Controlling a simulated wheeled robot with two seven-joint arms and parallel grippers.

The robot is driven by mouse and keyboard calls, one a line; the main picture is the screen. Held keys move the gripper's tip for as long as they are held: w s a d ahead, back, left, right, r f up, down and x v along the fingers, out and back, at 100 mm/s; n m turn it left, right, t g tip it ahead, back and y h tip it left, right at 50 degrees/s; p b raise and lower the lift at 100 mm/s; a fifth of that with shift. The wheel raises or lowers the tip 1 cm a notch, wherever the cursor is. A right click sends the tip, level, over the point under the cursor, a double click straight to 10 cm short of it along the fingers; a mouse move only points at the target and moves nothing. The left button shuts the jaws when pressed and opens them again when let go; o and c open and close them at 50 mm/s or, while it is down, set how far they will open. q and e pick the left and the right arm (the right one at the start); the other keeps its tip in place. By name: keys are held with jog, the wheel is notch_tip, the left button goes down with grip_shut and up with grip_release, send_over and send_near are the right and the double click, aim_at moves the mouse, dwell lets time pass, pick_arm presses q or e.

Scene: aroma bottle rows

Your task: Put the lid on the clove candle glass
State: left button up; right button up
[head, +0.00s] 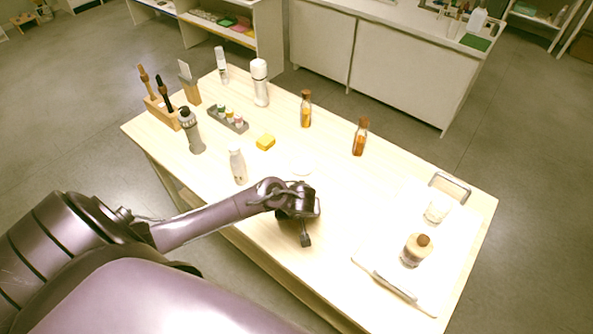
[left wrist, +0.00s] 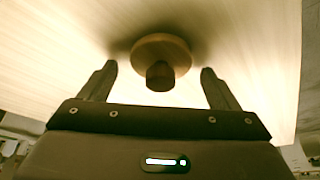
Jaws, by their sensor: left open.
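A round wooden lid with a darker knob (left wrist: 160,55) sits on the table between my left gripper's fingers in the left wrist view. My left gripper (head: 305,238) is open, pointing down over the front middle of the table, and hides the lid in the head view. In the left wrist view its two fingertips (left wrist: 158,70) stand apart on either side of the knob. On the white tray (head: 395,225) at right stand a pale candle glass (head: 437,209) with no lid visible and a glass with a brown-knobbed top (head: 416,250). I cannot read which is clove. My right gripper is not in view.
The tray has raised metal handles (head: 395,287). Table between gripper and tray is clear.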

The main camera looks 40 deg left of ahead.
pick_arm(q)
jog(key=shift+c, duration=0.3)
jog(key=c, duration=1)
notch_tip(320, 180, up, 9)
jog(key=shift+d+f+p, duration=0.1)
jog(key=shift+f+p, duration=0.1)
jog(key=shift+p, duration=0.6)
jog(key=shift+r, duration=0.7)
